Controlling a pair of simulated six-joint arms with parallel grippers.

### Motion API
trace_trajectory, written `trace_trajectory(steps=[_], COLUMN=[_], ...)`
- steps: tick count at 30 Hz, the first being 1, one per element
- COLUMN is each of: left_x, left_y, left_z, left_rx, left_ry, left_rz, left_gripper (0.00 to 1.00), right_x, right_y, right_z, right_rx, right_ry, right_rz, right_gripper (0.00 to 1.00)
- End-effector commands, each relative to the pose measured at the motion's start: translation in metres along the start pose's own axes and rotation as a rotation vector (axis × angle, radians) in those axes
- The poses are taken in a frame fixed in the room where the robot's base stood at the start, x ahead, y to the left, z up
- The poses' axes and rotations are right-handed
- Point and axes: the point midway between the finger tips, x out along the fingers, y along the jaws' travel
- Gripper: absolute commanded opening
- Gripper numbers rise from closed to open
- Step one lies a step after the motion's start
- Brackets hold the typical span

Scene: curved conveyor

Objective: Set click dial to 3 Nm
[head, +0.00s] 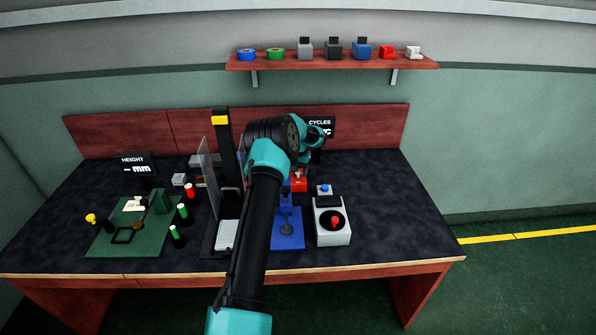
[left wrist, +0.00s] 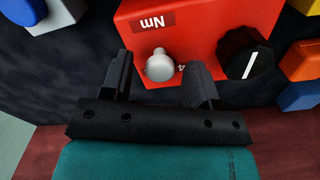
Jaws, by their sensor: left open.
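A red box (head: 299,184) stands on the bench behind my left arm, mostly hidden in the head view. In the left wrist view the red box (left wrist: 205,25) fills the upper middle, with an upside-down "Nm" label (left wrist: 153,22). A pale round knob (left wrist: 159,65) stands out from its face, with a partly covered scale showing a 4 beside it. A black dial (left wrist: 246,53) with a white pointer line is on the box to the right. My left gripper (left wrist: 160,78) is open, its fingers on either side of the pale knob. I cannot tell whether they touch it.
A blue fixture (head: 287,232) and a grey box with a red knob (head: 333,229) stand near the red box. A clear upright panel (head: 208,170) and black post (head: 224,145) are left of my arm. A green mat (head: 112,240) lies at the left.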

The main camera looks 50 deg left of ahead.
Motion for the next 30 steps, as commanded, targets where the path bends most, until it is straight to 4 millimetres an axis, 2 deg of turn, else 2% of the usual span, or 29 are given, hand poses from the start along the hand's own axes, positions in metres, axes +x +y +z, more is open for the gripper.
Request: trace_trajectory(steps=[3, 18, 30], left_x=[-0.0001, -0.0004, -0.0006], left_y=[0.0000, 0.0001, 0.0001], left_z=[0.0001, 0.0000, 0.0000], left_rx=[0.000, 0.001, 0.051], left_ry=[0.000, 0.000, 0.000], left_rz=[0.000, 0.000, 0.000], left_gripper=[0.55, 0.07, 0.06], right_x=[0.0000, 0.0000, 0.0000], right_y=[0.0000, 0.0000, 0.0000], right_z=[0.0000, 0.0000, 0.0000], right_rx=[0.000, 0.000, 0.000], right_ry=[0.000, 0.000, 0.000], right_rz=[0.000, 0.000, 0.000], right_gripper=[0.43, 0.43, 0.43])
